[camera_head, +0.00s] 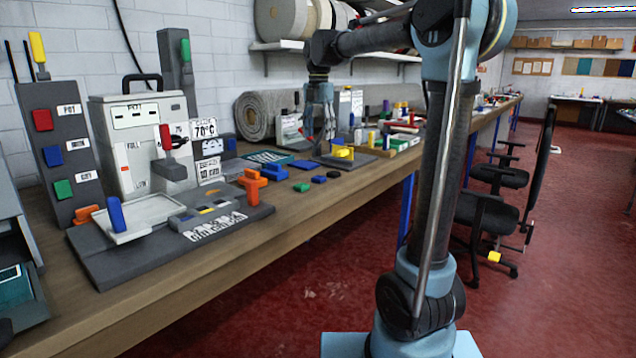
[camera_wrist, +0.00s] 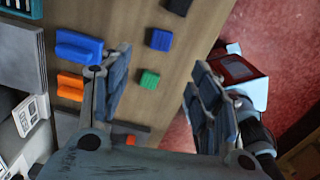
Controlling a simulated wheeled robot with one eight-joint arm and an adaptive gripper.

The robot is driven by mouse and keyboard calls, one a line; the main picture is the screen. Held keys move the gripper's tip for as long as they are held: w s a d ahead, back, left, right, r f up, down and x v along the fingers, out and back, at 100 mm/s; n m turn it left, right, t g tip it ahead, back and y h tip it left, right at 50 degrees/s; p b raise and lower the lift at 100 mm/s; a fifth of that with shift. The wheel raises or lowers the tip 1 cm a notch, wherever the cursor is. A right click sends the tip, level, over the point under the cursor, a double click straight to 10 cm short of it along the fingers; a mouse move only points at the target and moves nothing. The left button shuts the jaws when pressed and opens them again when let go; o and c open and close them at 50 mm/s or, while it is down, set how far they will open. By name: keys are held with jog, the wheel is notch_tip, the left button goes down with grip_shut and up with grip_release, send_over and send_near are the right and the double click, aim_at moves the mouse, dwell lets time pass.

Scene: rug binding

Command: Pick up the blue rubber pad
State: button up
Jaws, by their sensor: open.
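The blue rubber pad (camera_head: 319,179) is a small flat block lying on the wooden workbench, beside a green pad (camera_head: 301,187). In the wrist view the blue pad (camera_wrist: 160,39) shows above the green pad (camera_wrist: 149,79). My gripper (camera_head: 320,138) hangs above the bench, beyond the pads in the head view. In the wrist view its two fingers (camera_wrist: 160,65) are spread wide, with nothing held between them. Both small pads appear in the gap between the fingers or just past the tips, on the bench below.
A larger blue block (camera_wrist: 78,47) and an orange piece (camera_wrist: 70,85) lie left of the pads. A black pad (camera_head: 333,174) lies close by. Machines and fixtures stand on the bench at left. A yellow part (camera_head: 343,153) sits behind. The bench's front edge is near the pads.

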aim_at(319, 176)
notch_tip(319, 176, down, 15)
jog(key=shift+d+r, duration=0.1)
jog(key=shift+d, duration=0.05)
jog(key=c, duration=1)
